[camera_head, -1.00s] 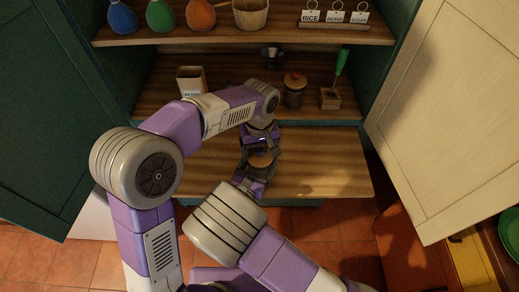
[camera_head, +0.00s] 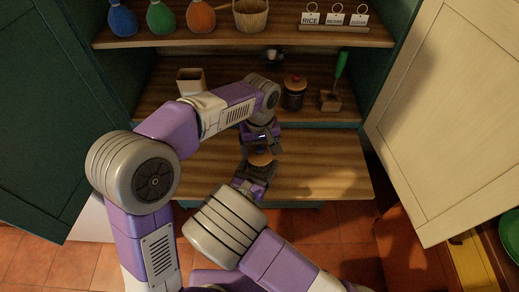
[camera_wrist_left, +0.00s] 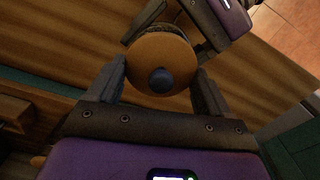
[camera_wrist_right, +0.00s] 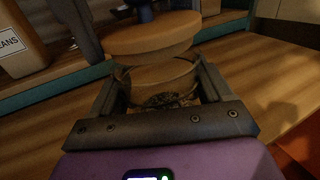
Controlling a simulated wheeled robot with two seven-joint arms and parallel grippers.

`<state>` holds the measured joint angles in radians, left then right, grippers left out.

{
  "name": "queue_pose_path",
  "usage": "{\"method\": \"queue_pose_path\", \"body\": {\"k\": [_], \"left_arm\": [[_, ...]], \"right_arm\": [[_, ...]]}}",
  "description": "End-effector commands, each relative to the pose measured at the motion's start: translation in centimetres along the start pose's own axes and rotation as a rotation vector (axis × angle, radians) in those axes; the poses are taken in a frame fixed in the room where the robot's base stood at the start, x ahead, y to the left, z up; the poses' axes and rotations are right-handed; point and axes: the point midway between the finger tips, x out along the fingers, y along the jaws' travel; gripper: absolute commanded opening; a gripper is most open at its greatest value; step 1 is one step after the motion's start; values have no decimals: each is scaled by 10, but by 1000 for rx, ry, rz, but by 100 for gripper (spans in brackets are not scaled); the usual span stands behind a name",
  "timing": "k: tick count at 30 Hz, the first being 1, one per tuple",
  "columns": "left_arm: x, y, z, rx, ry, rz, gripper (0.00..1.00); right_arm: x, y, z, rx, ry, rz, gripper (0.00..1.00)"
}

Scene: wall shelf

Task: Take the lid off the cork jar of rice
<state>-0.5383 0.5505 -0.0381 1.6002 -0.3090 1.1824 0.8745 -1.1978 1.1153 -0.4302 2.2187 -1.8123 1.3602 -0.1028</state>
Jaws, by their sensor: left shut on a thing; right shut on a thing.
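The cork jar's round lid (camera_wrist_left: 161,64), tan with a blue knob (camera_wrist_left: 160,80), is between the two fingers of my left gripper (camera_wrist_left: 162,88), which is shut on it from above. The lid also shows in the head view (camera_head: 262,158). In the right wrist view the lid (camera_wrist_right: 150,36) is over the glass jar (camera_wrist_right: 158,82); I cannot tell whether its lower edge touches the rim. My right gripper (camera_wrist_right: 155,92) is shut on the jar's body from the near side. A little rice-like content shows low in the glass. The left gripper shows in the head view (camera_head: 265,140).
A wooden board (camera_head: 325,165) extends in front of the shelf, bare at its right. Open cabinet doors flank both sides.

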Motion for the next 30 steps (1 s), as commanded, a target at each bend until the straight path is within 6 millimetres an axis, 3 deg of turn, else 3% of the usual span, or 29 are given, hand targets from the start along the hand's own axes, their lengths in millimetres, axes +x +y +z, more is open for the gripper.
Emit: {"method": "queue_pose_path", "body": {"k": [11, 21, 29, 30], "left_arm": [[-3, 0, 0, 0, 0, 1, 43], [-38, 0, 0, -1, 2, 3, 43], [-42, 0, 0, 0, 0, 1, 43], [-42, 0, 0, 0, 0, 1, 43]], "right_arm": [[0, 0, 0, -1, 0, -1, 24], [0, 0, 0, -1, 0, -1, 24], [0, 0, 0, -1, 0, -1, 24], [0, 0, 0, -1, 0, -1, 80]]}}
